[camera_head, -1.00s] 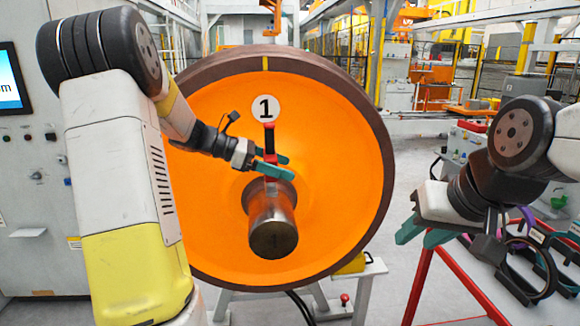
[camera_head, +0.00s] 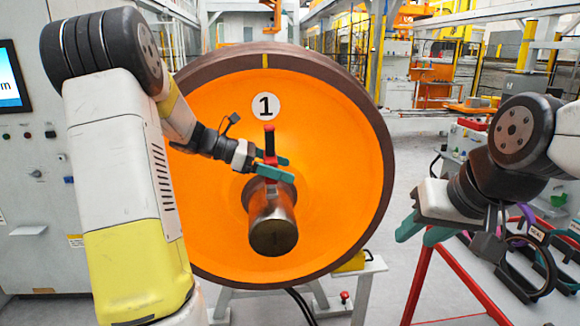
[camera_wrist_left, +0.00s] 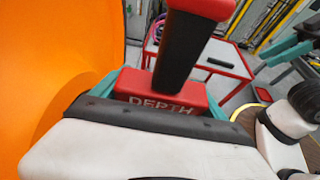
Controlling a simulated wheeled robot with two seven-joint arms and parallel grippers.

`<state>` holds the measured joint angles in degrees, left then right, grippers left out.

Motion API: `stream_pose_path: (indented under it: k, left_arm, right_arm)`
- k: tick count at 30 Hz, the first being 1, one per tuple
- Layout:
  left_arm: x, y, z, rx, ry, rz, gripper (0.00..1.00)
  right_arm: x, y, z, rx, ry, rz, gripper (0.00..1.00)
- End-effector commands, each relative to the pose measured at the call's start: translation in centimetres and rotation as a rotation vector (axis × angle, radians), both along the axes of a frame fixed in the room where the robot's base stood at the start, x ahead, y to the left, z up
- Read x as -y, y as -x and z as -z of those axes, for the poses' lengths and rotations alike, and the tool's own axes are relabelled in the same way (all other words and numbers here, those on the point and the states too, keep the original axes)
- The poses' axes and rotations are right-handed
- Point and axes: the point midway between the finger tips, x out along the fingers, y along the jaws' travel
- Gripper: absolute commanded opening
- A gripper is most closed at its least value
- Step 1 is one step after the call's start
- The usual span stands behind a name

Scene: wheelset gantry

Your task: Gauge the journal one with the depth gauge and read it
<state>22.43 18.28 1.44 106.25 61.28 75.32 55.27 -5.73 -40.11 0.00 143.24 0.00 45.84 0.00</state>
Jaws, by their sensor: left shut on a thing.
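The depth gauge is red with a black grip (camera_head: 269,143). In the left wrist view its red block (camera_wrist_left: 165,92) reads "DEPTH". My left gripper (camera_head: 277,168) is shut on it, with teal fingers on either side. The gauge stands about upright just above journal one (camera_head: 272,222), a grey metal stub on the orange wheel (camera_head: 335,190) marked "1". Its lower end is at the top of the journal; I cannot tell whether they touch. No reading is legible. My right gripper (camera_head: 424,230) is at the right, its teal fingers apart and empty.
A red-framed stand (camera_head: 420,281) at the lower right carries ring-shaped gauges, one a dark ring (camera_head: 537,262). A grey cabinet with a screen (camera_head: 8,85) stands at the left. Clear floor lies between wheel and stand.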

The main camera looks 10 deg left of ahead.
Motion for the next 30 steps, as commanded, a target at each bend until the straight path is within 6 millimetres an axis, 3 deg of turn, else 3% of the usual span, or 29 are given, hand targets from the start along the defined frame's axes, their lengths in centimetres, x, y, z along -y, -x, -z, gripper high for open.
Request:
stream_pose_path:
  k: [30]
  left_arm:
    - [0.0,0.0,2.0,-0.001,0.001,0.0,0.22]
  right_arm:
    - [0.0,0.0,0.0,0.0,0.0,0.0,0.36]
